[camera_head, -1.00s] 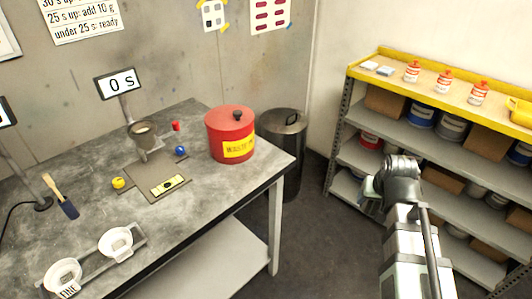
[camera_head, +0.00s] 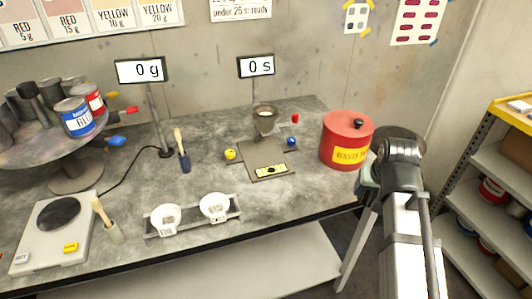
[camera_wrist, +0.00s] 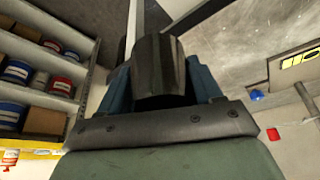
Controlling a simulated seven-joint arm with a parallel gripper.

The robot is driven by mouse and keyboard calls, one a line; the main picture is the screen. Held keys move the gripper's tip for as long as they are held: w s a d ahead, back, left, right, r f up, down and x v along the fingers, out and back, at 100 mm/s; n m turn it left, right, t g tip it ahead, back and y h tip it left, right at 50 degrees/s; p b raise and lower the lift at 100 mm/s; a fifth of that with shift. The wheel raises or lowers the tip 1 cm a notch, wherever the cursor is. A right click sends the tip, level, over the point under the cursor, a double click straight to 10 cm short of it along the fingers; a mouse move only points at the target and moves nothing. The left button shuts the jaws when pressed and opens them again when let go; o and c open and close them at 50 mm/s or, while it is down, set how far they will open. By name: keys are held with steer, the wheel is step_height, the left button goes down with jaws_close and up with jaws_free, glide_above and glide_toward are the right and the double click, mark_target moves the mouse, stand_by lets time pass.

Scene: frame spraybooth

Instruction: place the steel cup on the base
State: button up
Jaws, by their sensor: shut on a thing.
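My gripper (camera_wrist: 160,88) is shut on a dark grey metal cylinder, the steel cup (camera_wrist: 160,65), between its two blue-grey fingers in the wrist view. In the head view my gripper is at the right, in front of the table's right end; its fingers and the cup are hidden there. The base (camera_head: 251,168), a flat dark plate, lies on the table to the left of my gripper. A yellow level (camera_head: 272,171) lies on its front part. A funnel-like cup on a stand (camera_head: 265,120) rises at its back.
A red waste can (camera_head: 346,142) stands on the table between the base and my arm. Yellow (camera_head: 230,154) and blue (camera_head: 291,141) knobs flank the plate. Two white strainers (camera_head: 214,207) sit in a front rack. A scale (camera_head: 55,230) and a can carousel are left. Shelving (camera_head: 500,150) is right.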

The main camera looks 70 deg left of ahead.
steer(key=s+a+r+n+g, duration=0.15)
steer(key=s+a+r, duration=0.25)
steer(key=s+a, duration=0.7)
step_height(320, 180, up, 19)
steer(key=n+g, duration=0.2)
steer(key=n, duration=0.6)
glide_above(155, 173)
steer(key=shift+n+g, duration=0.25)
steer(key=shift+n, duration=0.2)
steer(key=f, duration=0.9)
steer(key=d+f, duration=0.1)
steer(key=f, duration=1.8)
steer(key=shift+w+d+f, duration=0.2)
steer(key=shift+w+d, duration=0.1)
steer(key=shift+w, duration=0.05)
steer(key=shift+f, duration=0.1)
steer(key=o, duration=1.1)
steer(key=shift+c, duration=0.2)
